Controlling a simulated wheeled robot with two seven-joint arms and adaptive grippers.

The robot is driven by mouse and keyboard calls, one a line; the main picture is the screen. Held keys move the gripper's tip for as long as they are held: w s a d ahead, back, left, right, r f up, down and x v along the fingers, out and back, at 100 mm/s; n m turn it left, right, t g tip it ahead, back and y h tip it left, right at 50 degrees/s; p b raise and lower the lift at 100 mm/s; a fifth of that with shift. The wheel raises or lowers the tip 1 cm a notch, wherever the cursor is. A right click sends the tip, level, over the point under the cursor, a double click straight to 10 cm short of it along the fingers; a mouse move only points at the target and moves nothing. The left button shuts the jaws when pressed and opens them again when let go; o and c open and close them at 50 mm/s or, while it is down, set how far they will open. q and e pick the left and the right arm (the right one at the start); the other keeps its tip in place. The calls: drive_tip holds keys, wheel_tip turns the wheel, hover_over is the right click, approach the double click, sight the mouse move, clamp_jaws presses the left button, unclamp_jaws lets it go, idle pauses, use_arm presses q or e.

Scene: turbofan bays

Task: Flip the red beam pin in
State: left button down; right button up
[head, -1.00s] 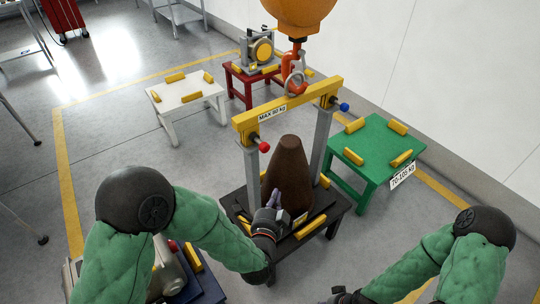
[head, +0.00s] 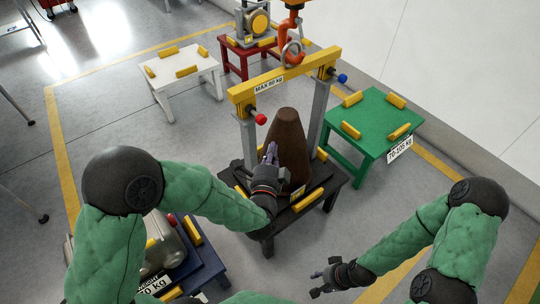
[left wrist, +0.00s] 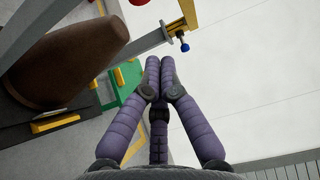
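The red beam pin (head: 261,119) sticks out from the left end of the yellow lifting beam (head: 284,80), its round knob toward me. My left gripper (head: 270,150) is in front of the dark brown cone, below and apart from the red pin. Its purple fingers (left wrist: 160,62) are together with nothing visible between them. My right gripper (head: 316,283) is low at the front, away from the beam, with its fingers apart and empty.
A blue pin (head: 342,78) is on the beam's right end. An orange hook (head: 293,45) meets the beam's ring. The brown cone (head: 287,135) stands on a black table (head: 318,201) between grey uprights. Green (head: 375,120), white (head: 192,70) and red (head: 234,62) tables stand around.

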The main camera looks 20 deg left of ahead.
sight(259, 123)
use_arm(q)
drive_tip(key=w+a+b, duration=0.2)
drive_tip(key=w+a, duration=0.2)
drive_tip(key=w, duration=0.4)
drive_tip(key=shift+w+b, duration=0.2)
drive_tip(key=shift+b, duration=0.1)
drive_tip(key=shift+w+a+b, duration=0.35)
drive_tip(key=shift+w+a, duration=0.9)
drive_tip(key=shift+a, duration=0.3)
